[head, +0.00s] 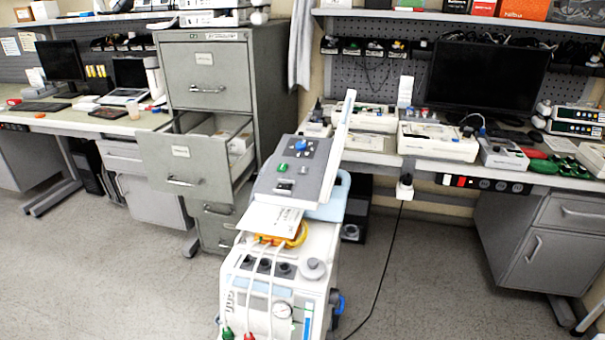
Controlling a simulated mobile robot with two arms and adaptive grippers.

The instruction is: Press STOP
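No button marked STOP can be made out in the head view. A white medical machine on the floor (235,262) stands in the middle foreground. Its tilted grey control panel (312,180) carries a blue knob (302,145), a green button (283,167) and dark switches. A stack of white devices with dark fronts (576,121), possibly pumps, sits on the right bench. Similar white devices (212,18) lie on the filing cabinet. Their labels are too small to read. Neither of my grippers is in view.
A grey filing cabinet (265,75) has one drawer (185,165) pulled open. The right bench holds a dark monitor (487,77) and opened white equipment (438,140). A black cable (384,270) hangs down to the floor. Floor (110,270) is clear at left and right foreground.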

